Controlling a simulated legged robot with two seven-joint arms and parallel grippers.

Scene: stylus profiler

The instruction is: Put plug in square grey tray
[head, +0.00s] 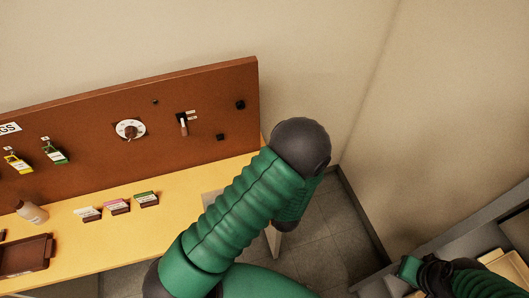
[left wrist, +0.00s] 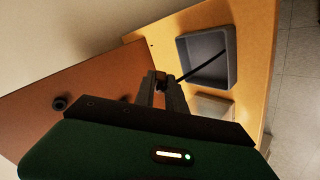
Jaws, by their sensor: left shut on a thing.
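In the left wrist view, my left gripper (left wrist: 162,84) is shut on a small dark plug (left wrist: 161,76). Most of the plug is hidden between the fingers. A thin black cable or rod runs from beside the fingertips across the square grey tray (left wrist: 181,54). The tray lies on the yellow table, just beyond and to the right of the fingertips. In the head view, my green left arm hides the gripper, the plug and the tray. My right gripper is not clearly visible.
A brown panel (head: 90,125) with a dial (head: 130,130), a switch and small black sockets stands along the yellow table (head: 75,235). Several small labelled blocks, a bottle (head: 32,212) and a brown tray (head: 27,257) are at the left. A pale box (left wrist: 212,105) sits near the grey tray.

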